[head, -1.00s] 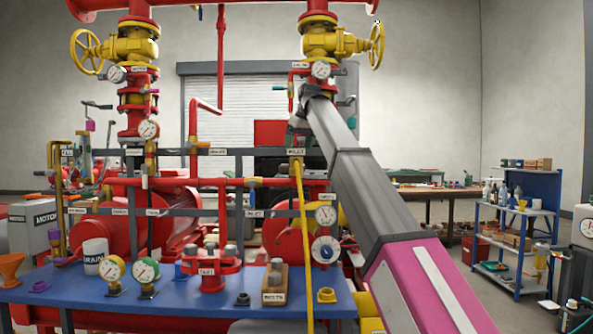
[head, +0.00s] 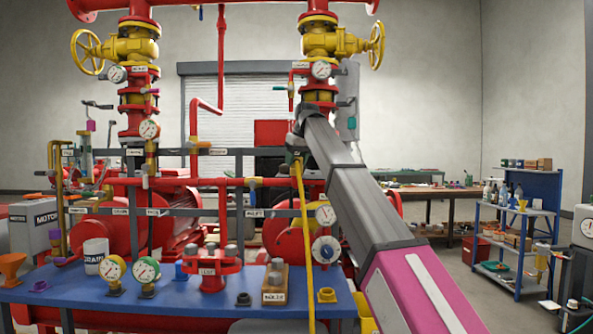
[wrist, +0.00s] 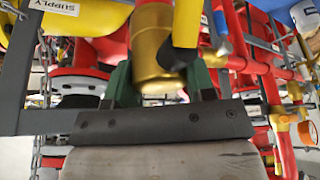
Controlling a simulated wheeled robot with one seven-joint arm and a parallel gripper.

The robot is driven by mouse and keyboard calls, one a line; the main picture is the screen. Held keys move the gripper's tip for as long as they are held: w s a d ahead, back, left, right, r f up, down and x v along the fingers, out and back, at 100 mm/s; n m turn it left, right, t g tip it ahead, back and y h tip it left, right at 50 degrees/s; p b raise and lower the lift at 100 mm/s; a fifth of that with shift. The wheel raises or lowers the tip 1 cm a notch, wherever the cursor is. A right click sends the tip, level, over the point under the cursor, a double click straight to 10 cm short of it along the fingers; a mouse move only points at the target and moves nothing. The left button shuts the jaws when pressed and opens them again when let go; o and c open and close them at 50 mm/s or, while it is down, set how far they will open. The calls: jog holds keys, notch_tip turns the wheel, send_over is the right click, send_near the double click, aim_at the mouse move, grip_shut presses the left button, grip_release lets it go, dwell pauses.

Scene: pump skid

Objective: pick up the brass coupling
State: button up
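A brass-coloured cylinder (wrist: 158,72), which looks like the brass coupling, stands between my gripper's fingers in the wrist view. My gripper (wrist: 160,82) has two green fingers spread apart, one on each side of it. The cylinder hides part of their inner edges, and I see no clear contact. In the head view my gripper is at the far end of my arm, near the right riser, and its fingers are not clear. A small brass-coloured piece (head: 297,157) shows just below it, at the top of the yellow hose.
A yellow hose (head: 304,215) hangs down past the grey rail (head: 225,212). A yellow tube (wrist: 187,22) runs close to the cylinder in the wrist view. Red pipes and valves crowd around. The blue bench (head: 205,297) holds gauges and small parts.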

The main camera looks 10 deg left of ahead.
jog(key=shift+r, duration=0.15)
jog(key=shift+c, duration=0.3)
jog(key=shift+w+r, duration=0.1)
jog(key=shift+r, duration=0.5)
notch_tip(320, 180, up, 3)
jog(key=shift+f, duration=0.2)
jog(key=s+a+r, duration=0.1)
jog(key=a+r, duration=0.6)
jog(key=a, duration=0.4)
jog(key=shift+a, duration=0.3)
jog(key=shift+s, duration=0.1)
